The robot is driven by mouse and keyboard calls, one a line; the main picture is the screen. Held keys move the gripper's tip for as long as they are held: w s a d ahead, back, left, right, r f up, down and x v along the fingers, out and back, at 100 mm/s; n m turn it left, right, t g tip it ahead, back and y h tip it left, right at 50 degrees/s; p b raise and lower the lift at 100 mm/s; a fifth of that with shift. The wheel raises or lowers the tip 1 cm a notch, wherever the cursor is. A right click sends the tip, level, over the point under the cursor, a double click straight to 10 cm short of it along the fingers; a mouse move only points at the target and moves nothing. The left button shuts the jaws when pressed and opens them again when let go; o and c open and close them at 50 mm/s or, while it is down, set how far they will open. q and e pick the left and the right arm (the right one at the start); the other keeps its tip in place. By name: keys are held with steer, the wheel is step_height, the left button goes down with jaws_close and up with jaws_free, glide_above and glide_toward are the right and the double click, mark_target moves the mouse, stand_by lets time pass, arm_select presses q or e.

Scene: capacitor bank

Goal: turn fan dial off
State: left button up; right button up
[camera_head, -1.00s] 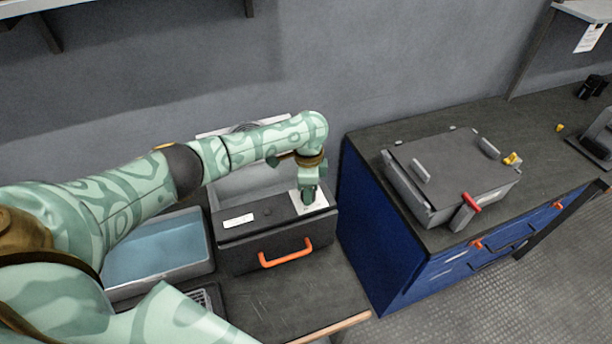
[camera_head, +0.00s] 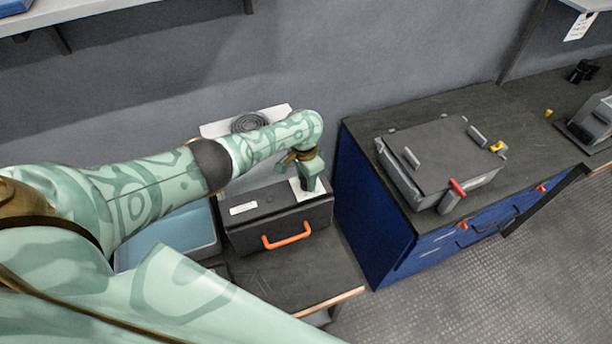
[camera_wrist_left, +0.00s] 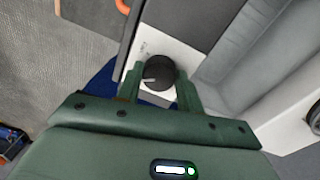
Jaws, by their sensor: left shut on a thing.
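The fan dial (camera_wrist_left: 158,73) is a round black knob with a pale pointer mark, on a white panel (camera_wrist_left: 190,55) in the left wrist view. My left gripper (camera_wrist_left: 160,82) has one finger on each side of the dial and is shut on it. In the head view my left gripper (camera_head: 308,188) points down at the white panel at the right end of a dark box (camera_head: 285,222) with an orange handle. The gripper hides the dial there. My right gripper is not in view.
A round fan grille (camera_head: 250,122) stands behind my left arm. A blue tray (camera_head: 175,240) lies left of the box. A blue cabinet (camera_head: 375,215) with a grey lidded case (camera_head: 445,155) stands to the right, across a narrow gap. A wall rises behind.

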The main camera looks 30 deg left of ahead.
mark_target(304, 178)
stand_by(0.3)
arm_select(q)
steer(key=o, duration=1)
step_height(304, 178, up, 16)
steer(key=p, duration=0.7)
steer(key=shift+w+a+r+p, duration=0.15)
steer(key=shift+w+a+p, duration=0.15)
steer(key=shift+a+p, duration=0.1)
